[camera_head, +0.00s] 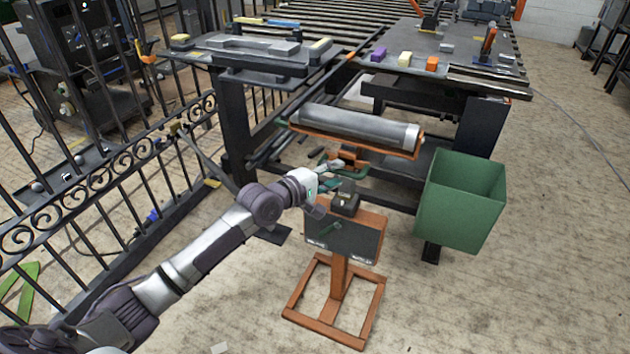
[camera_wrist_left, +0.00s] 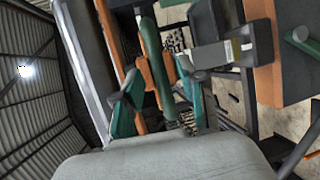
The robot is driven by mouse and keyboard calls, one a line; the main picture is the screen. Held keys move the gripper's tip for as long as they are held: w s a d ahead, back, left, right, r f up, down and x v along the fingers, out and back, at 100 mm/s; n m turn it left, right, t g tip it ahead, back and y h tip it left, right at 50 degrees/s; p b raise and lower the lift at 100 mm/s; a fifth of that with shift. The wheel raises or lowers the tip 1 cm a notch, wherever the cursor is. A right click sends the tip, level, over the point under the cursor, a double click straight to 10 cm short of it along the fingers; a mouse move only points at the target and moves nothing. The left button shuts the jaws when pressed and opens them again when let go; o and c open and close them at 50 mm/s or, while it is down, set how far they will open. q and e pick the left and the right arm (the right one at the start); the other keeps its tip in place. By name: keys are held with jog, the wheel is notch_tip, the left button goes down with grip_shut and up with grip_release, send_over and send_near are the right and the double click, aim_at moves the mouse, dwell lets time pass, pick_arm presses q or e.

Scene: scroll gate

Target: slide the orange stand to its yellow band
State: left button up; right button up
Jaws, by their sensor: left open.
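An orange stand part (camera_head: 400,151) cradles a long grey cylinder (camera_head: 350,122) in front of the tables. A green handle bar (camera_wrist_left: 150,58) rises beside orange parts (camera_wrist_left: 157,75) in the left wrist view. My left gripper (camera_head: 332,174) is at the orange and green parts below the cylinder. Its teal fingers (camera_wrist_left: 162,98) are open, one on each side of the green bar's lower part; I cannot tell whether they touch it. A small yellow mark (camera_head: 212,183) lies low by the left table leg; I cannot tell whether it is the band. My right gripper is out of view.
An orange-framed post with a dark panel (camera_head: 343,241) stands just in front of my left gripper. A green bin (camera_head: 460,202) is to its right. A black fence (camera_head: 100,205) runs along the left. Open floor lies at the front right.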

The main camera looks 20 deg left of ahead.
pick_arm(q)
jog(key=v, duration=0.9)
jog(key=shift+s, duration=0.2)
jog(key=shift+a, duration=0.1)
